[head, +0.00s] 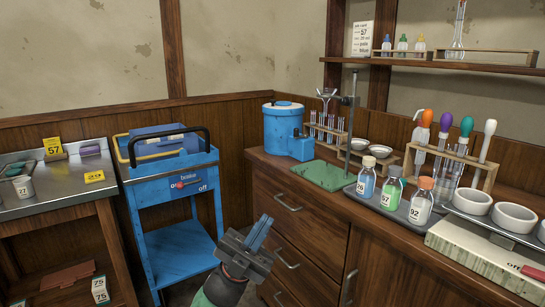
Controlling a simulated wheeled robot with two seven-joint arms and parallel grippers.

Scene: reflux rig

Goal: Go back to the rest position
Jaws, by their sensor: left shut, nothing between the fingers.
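My left gripper (256,237) shows at the bottom middle of the head view, in front of the wooden cabinet's drawers. Its fingers are shut together with nothing between them. It is apart from the cabinet top and touches nothing that I can see. My right gripper is not in view.
The wooden cabinet (318,218) carries a blue tank (283,127), a green mat (323,175), capped bottles (366,178) and white bowls (514,217). A blue cart (172,172) with an on/off switch stands left. A metal-topped table (70,189) is at far left.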

